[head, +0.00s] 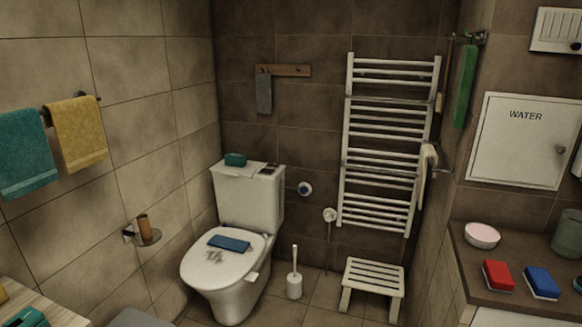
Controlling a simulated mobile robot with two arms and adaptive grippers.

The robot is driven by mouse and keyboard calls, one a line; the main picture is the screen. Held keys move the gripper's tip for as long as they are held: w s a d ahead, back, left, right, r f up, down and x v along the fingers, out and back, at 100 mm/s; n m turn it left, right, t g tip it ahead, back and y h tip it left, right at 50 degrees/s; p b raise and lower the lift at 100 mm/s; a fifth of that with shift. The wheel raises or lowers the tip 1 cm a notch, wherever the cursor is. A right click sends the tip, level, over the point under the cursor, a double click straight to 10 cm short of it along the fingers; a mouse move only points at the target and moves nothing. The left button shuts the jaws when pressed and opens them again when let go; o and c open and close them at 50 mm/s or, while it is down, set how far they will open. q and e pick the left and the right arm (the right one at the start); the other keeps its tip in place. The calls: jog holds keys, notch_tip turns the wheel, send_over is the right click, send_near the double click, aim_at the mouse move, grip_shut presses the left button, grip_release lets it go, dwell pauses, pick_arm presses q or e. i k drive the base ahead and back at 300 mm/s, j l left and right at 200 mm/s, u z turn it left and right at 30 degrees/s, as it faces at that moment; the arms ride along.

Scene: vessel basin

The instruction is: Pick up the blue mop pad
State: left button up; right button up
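A flat blue pad (229,243), which looks like the blue mop pad, lies on the closed lid of the white toilet (205,268). A dark grey smudge or mark shows on the lid just in front of it. A second blue item, a block like a sponge (541,281), lies on the counter at the right, beside a red one (498,275). Neither of my grippers shows in the head view.
A teal item (235,160) lies on the cistern top. A toilet brush (294,283) and a white step stool (373,282) stand right of the toilet. A paper holder (145,232) juts from the left wall. A dark counter (480,293) edges the right side.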

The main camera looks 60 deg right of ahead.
aim_at(235, 246)
jog(key=z, duration=1.55)
